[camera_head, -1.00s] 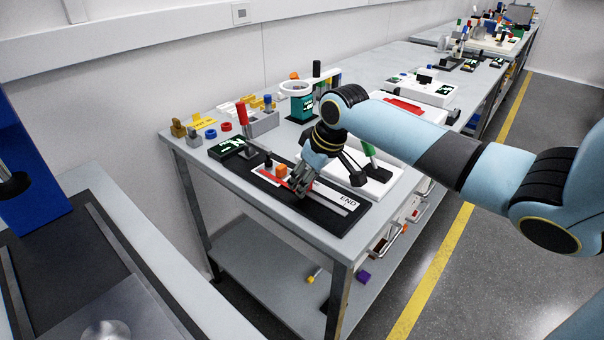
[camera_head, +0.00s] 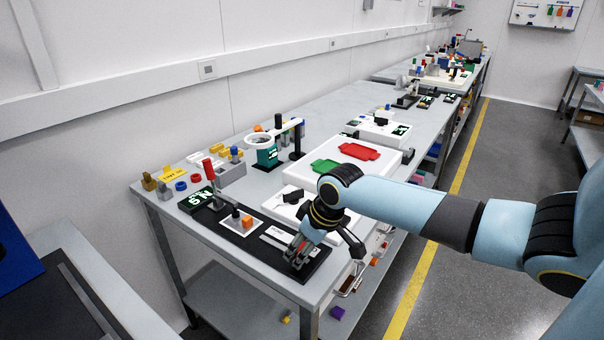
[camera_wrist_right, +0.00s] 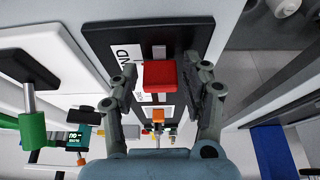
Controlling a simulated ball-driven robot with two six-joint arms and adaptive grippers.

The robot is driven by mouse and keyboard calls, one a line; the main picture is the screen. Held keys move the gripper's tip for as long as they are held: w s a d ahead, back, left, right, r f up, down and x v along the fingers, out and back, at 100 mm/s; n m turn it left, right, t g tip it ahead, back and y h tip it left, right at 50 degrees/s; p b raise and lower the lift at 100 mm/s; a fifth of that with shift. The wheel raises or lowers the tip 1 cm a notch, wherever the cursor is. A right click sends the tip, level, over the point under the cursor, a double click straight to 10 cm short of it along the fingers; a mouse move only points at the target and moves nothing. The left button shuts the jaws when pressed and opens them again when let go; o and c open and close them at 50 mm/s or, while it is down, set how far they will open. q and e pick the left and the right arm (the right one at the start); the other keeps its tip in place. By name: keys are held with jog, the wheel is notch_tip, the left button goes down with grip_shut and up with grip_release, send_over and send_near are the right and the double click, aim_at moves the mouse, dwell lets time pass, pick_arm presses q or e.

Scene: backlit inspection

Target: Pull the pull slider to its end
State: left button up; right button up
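The pull slider is a red block (camera_wrist_right: 159,75) on a slotted black board, which shows in the right wrist view (camera_wrist_right: 110,36) and in the head view (camera_head: 320,258). The block stands close to the part of the board marked END (camera_wrist_right: 130,55), with a short piece of slot beyond it. My right gripper (camera_wrist_right: 160,82) has one finger on each side of the block, with a narrow gap visible on both sides. In the head view my right gripper (camera_head: 294,258) is low over the near right end of the board and hides most of the block. My left gripper is not in view.
A white panel with green and red plates (camera_head: 359,151) lies to the right. The bench's front edge is close to the gripper.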

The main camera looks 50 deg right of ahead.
jog(key=shift+o, duration=0.6)
jog(key=shift+w+r, duration=0.1)
jog(key=shift+w, duration=0.05)
jog(key=shift+r, duration=0.1)
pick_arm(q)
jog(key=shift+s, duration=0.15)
pick_arm(e)
jog(key=v, duration=1.1)
jog(key=shift+r, duration=0.35)
